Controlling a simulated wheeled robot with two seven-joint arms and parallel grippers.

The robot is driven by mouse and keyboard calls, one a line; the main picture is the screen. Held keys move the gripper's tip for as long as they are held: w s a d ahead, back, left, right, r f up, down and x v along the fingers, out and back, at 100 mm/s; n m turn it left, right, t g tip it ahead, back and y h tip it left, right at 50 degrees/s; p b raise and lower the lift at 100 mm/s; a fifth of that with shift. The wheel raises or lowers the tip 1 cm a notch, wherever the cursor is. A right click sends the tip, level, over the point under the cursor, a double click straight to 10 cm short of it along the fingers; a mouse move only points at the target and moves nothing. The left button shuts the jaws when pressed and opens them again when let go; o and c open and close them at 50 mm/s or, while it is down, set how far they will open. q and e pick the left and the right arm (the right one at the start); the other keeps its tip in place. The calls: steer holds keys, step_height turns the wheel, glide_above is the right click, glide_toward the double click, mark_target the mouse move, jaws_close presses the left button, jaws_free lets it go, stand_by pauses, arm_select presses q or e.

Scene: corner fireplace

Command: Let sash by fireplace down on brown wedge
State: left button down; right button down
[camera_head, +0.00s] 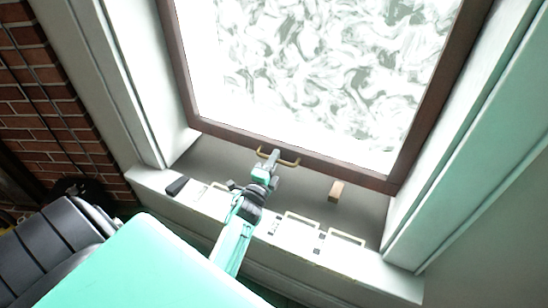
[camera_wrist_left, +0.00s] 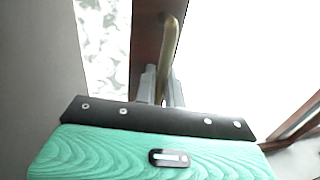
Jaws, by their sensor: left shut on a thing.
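The sash (camera_head: 300,163) has a dark brown frame around a swirled, frosted pane. Its bottom rail carries a brass handle (camera_head: 290,163). My left gripper (camera_head: 268,156) is shut on this handle. In the left wrist view, the fingers (camera_wrist_left: 161,88) close on the brass handle (camera_wrist_left: 169,45), beside the brown rail (camera_wrist_left: 146,35). The brown wedge (camera_head: 336,191) is a small light-brown block on the grey sill, right of the gripper and just below the rail. I cannot tell whether the rail touches it. My right gripper is not in view.
The grey sill (camera_head: 225,152) has a white front ledge with a black object (camera_head: 177,186) and several flat, pale frames (camera_head: 345,237). White window jambs (camera_head: 120,80) stand on both sides. A brick wall (camera_head: 40,110) is at the left.

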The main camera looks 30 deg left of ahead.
arm_select(q)
steer(key=shift+f, duration=0.55)
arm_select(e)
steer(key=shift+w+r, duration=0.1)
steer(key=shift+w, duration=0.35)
arm_select(q)
steer(key=c, duration=1.8)
jaws_free()
steer(key=shift+r, duration=0.1)
